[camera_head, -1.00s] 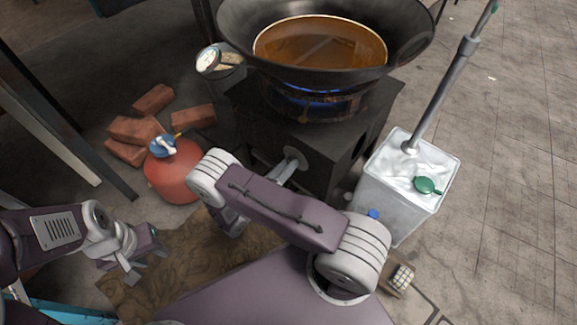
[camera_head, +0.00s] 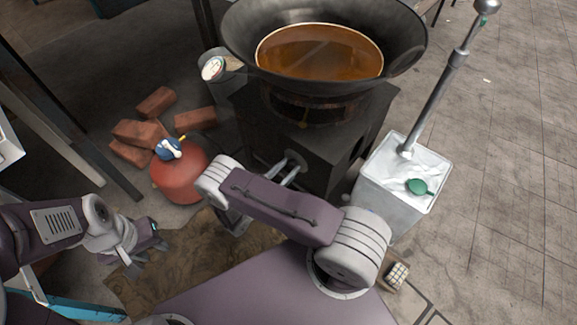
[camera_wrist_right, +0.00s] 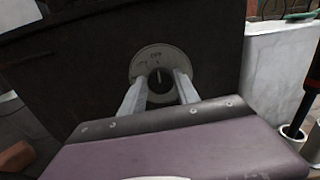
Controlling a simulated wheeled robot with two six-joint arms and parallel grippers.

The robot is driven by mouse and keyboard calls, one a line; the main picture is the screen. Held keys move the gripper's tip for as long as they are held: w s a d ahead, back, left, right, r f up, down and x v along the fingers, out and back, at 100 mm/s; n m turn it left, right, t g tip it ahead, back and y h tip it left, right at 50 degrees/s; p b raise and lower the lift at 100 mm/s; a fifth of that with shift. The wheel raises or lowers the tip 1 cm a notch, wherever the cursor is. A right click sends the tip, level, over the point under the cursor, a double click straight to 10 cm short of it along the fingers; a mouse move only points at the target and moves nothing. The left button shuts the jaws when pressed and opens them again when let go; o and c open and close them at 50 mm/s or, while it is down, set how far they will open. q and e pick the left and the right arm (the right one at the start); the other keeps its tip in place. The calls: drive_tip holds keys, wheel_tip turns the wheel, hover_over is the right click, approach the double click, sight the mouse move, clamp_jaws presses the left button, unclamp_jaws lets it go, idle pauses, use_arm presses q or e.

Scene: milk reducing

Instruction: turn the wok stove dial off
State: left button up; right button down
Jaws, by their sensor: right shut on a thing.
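The wok (camera_head: 240,50) sits on the dark box stove (camera_head: 335,145) and holds amber liquid. No blue flame shows under it. The round pale dial (camera_wrist_right: 158,62) is on the stove's dark front face, and its plate also shows in the head view (camera_head: 296,160). The white mark on its dark knob looks close to upright. My right gripper (camera_wrist_right: 160,84) is at the dial with one finger on each side of the knob, shut on it. My left gripper (camera_head: 150,257) is at lower left, away from the stove, with its fingers apart and empty.
A red gas cylinder (camera_head: 180,178) stands left of the stove, near several bricks (camera_head: 139,133). Paved floor (camera_head: 500,170) is open farther right.

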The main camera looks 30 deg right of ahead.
drive_tip(key=shift+s+d+m, duration=0.15)
drive_tip(key=shift+d+m, duration=0.05)
drive_tip(key=shift+m, duration=0.1)
drive_tip(key=shift+f, duration=0.1)
drive_tip(key=shift+a, duration=0.1)
drive_tip(key=c, duration=0.9)
unclamp_jaws()
drive_tip(key=shift+f, duration=0.1)
drive_tip(key=shift+p+v, duration=1.25)
drive_tip(key=shift+v, duration=3.15)
